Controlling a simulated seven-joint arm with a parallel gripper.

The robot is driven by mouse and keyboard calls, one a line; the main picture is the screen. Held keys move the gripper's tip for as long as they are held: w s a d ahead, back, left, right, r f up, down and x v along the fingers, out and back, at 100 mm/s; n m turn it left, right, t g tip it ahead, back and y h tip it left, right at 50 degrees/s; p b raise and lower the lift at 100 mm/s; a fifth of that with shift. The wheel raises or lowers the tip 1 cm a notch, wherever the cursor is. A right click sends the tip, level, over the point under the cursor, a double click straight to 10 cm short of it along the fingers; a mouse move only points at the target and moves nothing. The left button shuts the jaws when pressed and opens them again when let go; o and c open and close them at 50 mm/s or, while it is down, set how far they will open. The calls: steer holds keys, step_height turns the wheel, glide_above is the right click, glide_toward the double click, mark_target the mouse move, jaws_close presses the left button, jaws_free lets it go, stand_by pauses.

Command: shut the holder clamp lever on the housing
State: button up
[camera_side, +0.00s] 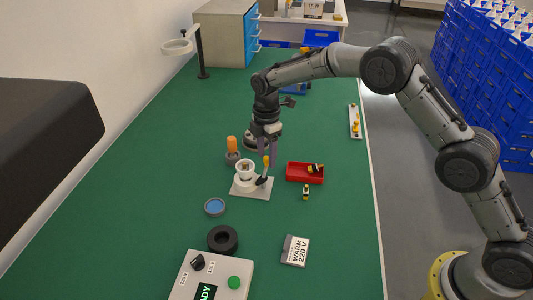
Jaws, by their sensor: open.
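The holder has a pale base plate (252,191) on the green table, with a round white housing (245,168) at its left. The clamp lever (265,169) stands roughly upright at the right side of the housing, with an orange grip and a dark lower part. My gripper (267,158) is open and points down over the lever. Its fingertips are at the height of the orange grip and partly cover it. I cannot tell whether they touch it.
An orange-handled item (232,145) stands in a grey base close behind the housing. A red tray (304,177) with a small part in it lies to the right. A blue-topped disc (215,207), a black ring (222,239) and a control box (209,277) are nearer the camera.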

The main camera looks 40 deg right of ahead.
jaws_close()
stand_by(0.4)
steer(key=m, duration=0.1)
steer(key=s+m, duration=0.1)
steer(key=m, duration=0.1)
steer(key=shift+d+m, duration=0.3)
steer(key=shift+d, duration=0.1)
steer(key=m, duration=0.1)
steer(key=s+m, duration=0.1)
steer(key=shift+d+m, duration=0.2)
steer(key=shift+m, duration=0.1)
steer(key=m, duration=0.1)
steer(key=s+m, duration=0.1)
steer(key=m, duration=0.1)
steer(key=shift+s, duration=0.1)
steer(key=shift+s+m, duration=0.25)
steer(key=shift+m, duration=0.45)
steer(key=shift+s+m, duration=0.2)
steer(key=shift+m, duration=0.5)
